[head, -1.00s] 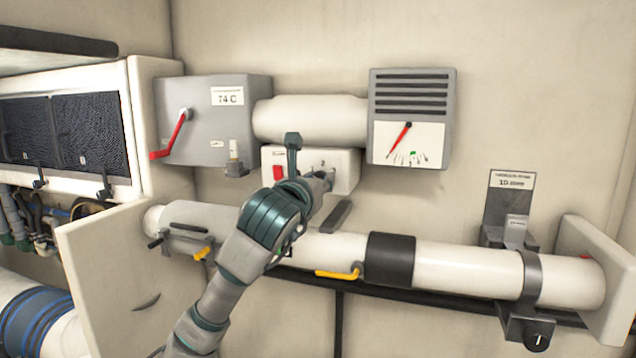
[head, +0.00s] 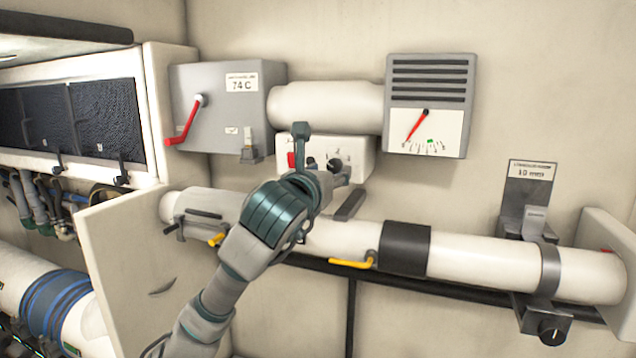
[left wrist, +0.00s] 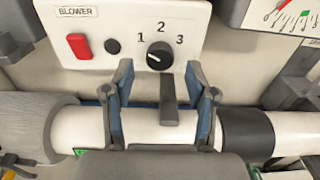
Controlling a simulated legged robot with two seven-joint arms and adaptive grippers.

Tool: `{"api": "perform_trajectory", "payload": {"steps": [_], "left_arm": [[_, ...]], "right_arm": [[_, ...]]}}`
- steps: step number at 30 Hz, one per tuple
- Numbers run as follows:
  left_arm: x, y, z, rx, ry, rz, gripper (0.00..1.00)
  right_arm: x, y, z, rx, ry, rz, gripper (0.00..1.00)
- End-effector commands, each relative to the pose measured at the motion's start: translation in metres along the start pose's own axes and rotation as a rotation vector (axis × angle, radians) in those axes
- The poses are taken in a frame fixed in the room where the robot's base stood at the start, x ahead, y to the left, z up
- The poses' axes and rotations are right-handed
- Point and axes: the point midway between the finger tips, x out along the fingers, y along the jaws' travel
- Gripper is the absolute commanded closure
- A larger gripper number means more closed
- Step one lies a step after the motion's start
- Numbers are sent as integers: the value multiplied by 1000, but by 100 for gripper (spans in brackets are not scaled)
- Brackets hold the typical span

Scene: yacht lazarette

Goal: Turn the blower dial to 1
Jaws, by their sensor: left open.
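The white blower panel (left wrist: 200,20) has a red switch (left wrist: 79,46), a small black button (left wrist: 112,46) and a round black dial (left wrist: 159,56) marked 1, 2 and 3. The dial's pale mark points left, a little below the 1. In the head view the panel (head: 362,150) is partly hidden by my left gripper (head: 322,158). In the left wrist view my left gripper (left wrist: 163,92) is open, its fingers apart just below and in front of the dial. Nothing is held. My right gripper is not in view.
A dark grey lever (left wrist: 169,98) stands below the dial, between the fingers in the picture. A white pipe (head: 470,262) with yellow handles runs below the panel. A grey gauge box (head: 430,105) is to the right, and a grey box with a red lever (head: 183,122) to the left.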

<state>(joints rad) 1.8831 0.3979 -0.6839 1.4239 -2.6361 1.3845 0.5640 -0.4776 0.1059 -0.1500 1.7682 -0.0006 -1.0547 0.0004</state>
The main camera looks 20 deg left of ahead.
Motion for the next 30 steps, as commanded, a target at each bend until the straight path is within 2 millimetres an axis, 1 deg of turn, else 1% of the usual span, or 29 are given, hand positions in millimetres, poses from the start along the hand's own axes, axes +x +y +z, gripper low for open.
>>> {"api": "perform_trajectory", "payload": {"steps": [1, 6, 9, 12, 17, 30], "left_arm": [[-12, 1, 1, 0, -3, -1, 43], [-50, 1, 0, 0, -2, -1, 43], [-67, 1, -1, -1, 1, -1, 43], [-78, 1, -2, -1, 3, 0, 43], [-84, 0, -3, -1, 5, -1, 43], [-84, 0, -2, -1, 4, -1, 43]], "right_arm": [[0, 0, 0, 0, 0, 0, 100], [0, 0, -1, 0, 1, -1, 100], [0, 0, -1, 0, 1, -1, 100], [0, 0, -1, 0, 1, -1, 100], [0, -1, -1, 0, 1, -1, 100], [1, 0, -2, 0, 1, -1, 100]]}}
